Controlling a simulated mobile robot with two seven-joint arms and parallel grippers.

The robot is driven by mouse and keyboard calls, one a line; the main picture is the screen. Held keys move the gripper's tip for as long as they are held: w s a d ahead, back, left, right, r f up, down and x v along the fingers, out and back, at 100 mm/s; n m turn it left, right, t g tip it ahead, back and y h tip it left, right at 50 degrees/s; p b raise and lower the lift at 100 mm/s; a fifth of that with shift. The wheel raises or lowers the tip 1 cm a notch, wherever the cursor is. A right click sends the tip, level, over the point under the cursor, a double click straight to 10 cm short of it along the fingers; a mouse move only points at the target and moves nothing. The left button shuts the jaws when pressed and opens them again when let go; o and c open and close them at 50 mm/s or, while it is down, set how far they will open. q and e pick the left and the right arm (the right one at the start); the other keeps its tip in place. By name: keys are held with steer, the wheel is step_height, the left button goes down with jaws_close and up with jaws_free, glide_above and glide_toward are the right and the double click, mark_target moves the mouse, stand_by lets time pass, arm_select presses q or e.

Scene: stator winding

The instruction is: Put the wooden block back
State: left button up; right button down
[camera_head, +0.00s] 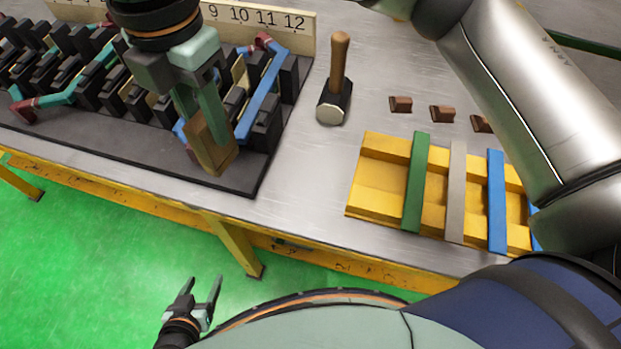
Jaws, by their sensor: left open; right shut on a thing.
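The wooden block (209,150) is brown and is held tilted between the fingers of my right gripper (212,125). It hangs over the front right part of the black stator board (150,157), close to the blue winding piece. From this view I cannot tell whether the block touches the board. My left gripper (201,288) is open and empty, low in the picture, in front of the table and over the green floor.
A hammer (336,85) lies on the metal table right of the board. Several small brown pieces (441,113) lie farther right. A yellow rack (377,189) holds green, grey and blue bars. A numbered strip (265,22) stands at the back. Bare table separates board and rack.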

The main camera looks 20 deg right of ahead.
steer(key=shift+s+a+m, duration=0.25)
steer(key=shift+a+m, duration=0.1)
steer(key=shift+m, duration=0.55)
steer(key=shift+d, duration=0.15)
steer(key=d+f, duration=0.4)
steer(key=w+d+f+p, duration=0.1)
steer(key=d+f, duration=0.3)
steer(key=d, duration=0.1)
steer(key=d+f, duration=0.4)
steer(key=shift+w+d+f, duration=0.2)
steer(key=shift+d+f, duration=0.1)
steer(key=shift+f, duration=0.35)
steer(key=c, duration=0.6)
jaws_free()
steer(key=shift+r, duration=0.1)
